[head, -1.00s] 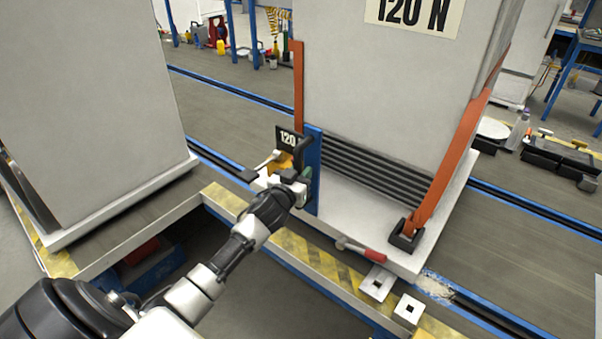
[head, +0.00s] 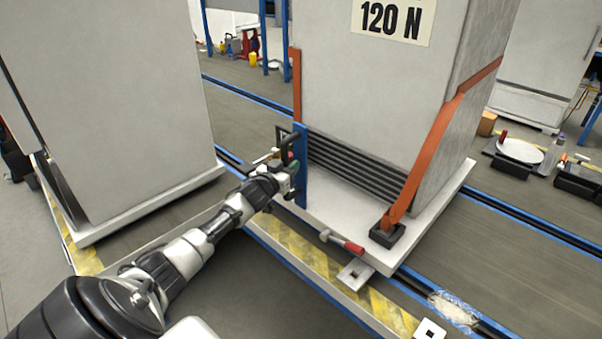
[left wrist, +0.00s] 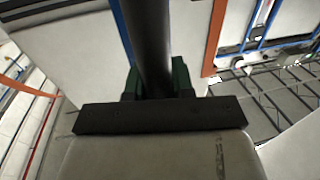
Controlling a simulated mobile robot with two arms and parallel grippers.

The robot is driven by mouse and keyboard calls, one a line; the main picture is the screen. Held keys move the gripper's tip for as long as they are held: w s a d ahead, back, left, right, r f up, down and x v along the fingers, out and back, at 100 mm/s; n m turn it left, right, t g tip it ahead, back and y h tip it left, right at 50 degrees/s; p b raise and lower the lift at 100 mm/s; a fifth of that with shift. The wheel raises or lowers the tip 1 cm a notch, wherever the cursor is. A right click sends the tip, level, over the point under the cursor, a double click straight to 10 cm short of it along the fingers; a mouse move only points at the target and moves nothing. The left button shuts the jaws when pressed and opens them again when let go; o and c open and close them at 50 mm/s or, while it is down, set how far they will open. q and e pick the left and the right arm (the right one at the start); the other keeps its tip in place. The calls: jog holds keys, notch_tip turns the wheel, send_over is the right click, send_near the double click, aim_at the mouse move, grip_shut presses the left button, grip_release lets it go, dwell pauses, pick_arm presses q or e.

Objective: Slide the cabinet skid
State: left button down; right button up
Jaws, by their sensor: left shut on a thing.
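The grey cabinet (head: 370,100) with a "120 N" label stands upright on a white skid (head: 440,212), held by orange straps (head: 432,155). A blue post (head: 301,175) with a dark handle rises at the skid's left end. My left gripper (head: 288,175) is shut on the handle at this post. The left wrist view shows the dark bar (left wrist: 150,45) between its green finger pads; the fingertips are partly hidden. A red-handled tool (head: 342,241) lies on the skid's front edge, and a metal plate with a square hole (head: 355,274) sticks out at its front corner. My right gripper is not in view.
A second cabinet (head: 110,110) on a white base stands to the left, with a gap to the skid. Blue-edged rails (head: 535,232) run along the floor. A second holed plate (head: 430,329) sits on the yellow-striped edge (head: 320,262), near a pale scuffed patch (head: 455,308).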

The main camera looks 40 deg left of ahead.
pick_arm(q)
jog(key=shift+a+r, duration=0.2)
jog(key=shift+a, duration=0.1)
jog(key=c, duration=1.3)
grip_release()
jog(key=o, duration=0.3)
jog(key=shift+s+a+f, duration=0.1)
jog(key=shift+a+f, duration=0.05)
jog(key=shift+d, duration=0.2)
jog(key=shift+s+d+f, duration=0.1)
jog(key=shift+s, duration=0.5)
jog(key=s, duration=0.6)
jog(key=s+d+p, duration=0.1)
jog(key=s, duration=0.2)
jog(key=shift+s, duration=0.3)
